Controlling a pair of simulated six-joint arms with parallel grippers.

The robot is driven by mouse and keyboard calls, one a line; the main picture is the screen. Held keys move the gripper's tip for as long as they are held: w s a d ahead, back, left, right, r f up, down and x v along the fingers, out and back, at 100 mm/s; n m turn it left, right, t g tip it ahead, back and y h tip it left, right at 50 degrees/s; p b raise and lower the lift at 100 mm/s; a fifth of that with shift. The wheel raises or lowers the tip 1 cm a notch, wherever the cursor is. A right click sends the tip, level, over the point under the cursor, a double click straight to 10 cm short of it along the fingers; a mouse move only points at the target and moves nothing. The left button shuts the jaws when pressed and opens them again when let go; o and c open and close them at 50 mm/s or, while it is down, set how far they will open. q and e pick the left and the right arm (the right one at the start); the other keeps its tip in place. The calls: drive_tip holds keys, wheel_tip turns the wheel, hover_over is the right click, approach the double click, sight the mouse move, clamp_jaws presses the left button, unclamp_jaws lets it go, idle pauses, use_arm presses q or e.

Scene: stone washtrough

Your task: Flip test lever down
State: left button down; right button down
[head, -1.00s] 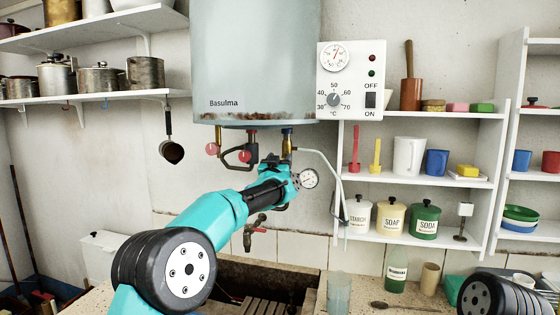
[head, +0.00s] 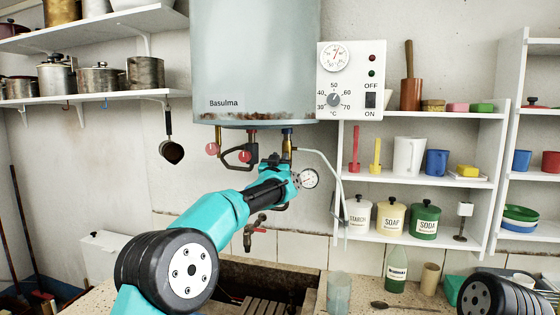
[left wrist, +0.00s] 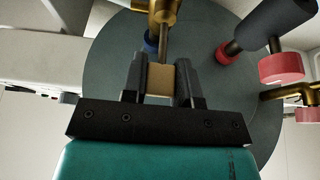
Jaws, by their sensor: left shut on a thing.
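My left gripper (left wrist: 160,78) is shut on a tan, block-like grip between its black fingers in the left wrist view. This grip, which looks like the test lever (left wrist: 160,82), meets a brass stem just above it. In the head view my left gripper is under the boiler, just below the brass valve (head: 287,142). The lever and fingertips are mostly hidden there by my own wrist. The boiler (head: 250,60) hangs on the wall, and its round grey underside (left wrist: 110,75) fills much of the left wrist view. My right gripper is not in view.
Red-knobbed valves (left wrist: 285,67) sit close beside the gripper. A pressure gauge (head: 309,179) and a thin pipe are just to its right. A tap (head: 256,228) is below, over the stone trough. Shelves with jars (head: 390,218) stand to the right.

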use_arm(q)
drive_tip(key=shift+f, duration=0.15)
drive_tip(key=shift+w+f+t, duration=0.1)
drive_tip(key=shift+f+t, duration=0.4)
drive_tip(key=shift+t, duration=0.6)
drive_tip(key=shift+f+t+h, duration=0.35)
drive_tip(key=shift+t+h, duration=0.15)
drive_tip(key=shift+t, duration=0.6)
drive_tip(key=c, duration=0.9)
unclamp_jaws()
drive_tip(key=shift+f, duration=0.15)
drive_tip(key=v, duration=1.7)
